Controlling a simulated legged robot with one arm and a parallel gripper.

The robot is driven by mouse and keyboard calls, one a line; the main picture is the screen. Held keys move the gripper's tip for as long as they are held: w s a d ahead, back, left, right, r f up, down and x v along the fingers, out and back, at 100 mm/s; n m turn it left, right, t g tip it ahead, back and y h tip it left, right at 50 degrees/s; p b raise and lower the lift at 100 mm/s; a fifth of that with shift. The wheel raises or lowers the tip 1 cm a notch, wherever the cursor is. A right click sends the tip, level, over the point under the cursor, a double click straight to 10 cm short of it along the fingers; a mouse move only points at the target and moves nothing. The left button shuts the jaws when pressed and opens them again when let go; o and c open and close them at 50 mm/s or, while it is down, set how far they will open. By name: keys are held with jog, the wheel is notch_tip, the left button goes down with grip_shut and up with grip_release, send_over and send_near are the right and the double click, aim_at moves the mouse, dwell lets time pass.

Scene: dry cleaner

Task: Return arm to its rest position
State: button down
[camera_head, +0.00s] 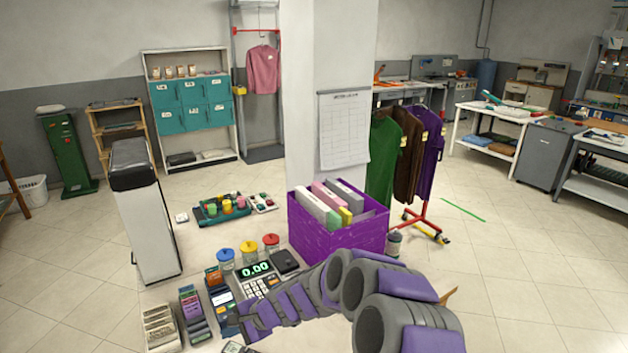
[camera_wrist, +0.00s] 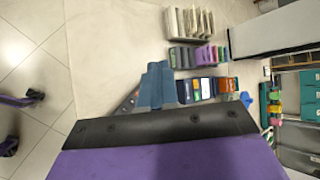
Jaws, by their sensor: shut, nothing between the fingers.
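My arm, grey with purple panels, reaches from the lower right over the counter in the head view. My gripper (camera_head: 242,320) is at its left end, low over the counter beside the dark card terminal (camera_head: 221,297). In the wrist view my gripper (camera_wrist: 156,68) shows as two blue-grey fingers close together, shut and empty. Its tips point toward the row of small card holders. Whether the tips touch anything is hard to tell. Part of the counter is hidden behind the arm.
The counter holds a register with a 0.00 display (camera_head: 255,270), lidded jars (camera_head: 249,252), a purple crate (camera_head: 335,240) of folders, a white card rack (camera_head: 160,328) and a spool tray (camera_head: 210,218). A white upright panel (camera_head: 150,225) stands left. A clothes rack (camera_head: 425,215) stands behind.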

jog(key=s+d+r+n+g+h, duration=0.2)
jog(key=s+d+r+n, duration=0.4)
jog(key=s+d+r, duration=0.55)
jog(key=s+d+r+n+g+h, duration=0.1)
jog(key=s+d+h, duration=0.6)
jog(key=s+d, duration=1.7)
jog(key=shift+s+r+n+h, duration=0.4)
jog(key=shift+s+r+n, duration=0.25)
jog(key=shift+n, duration=0.25)
jog(key=shift+a, duration=0.1)
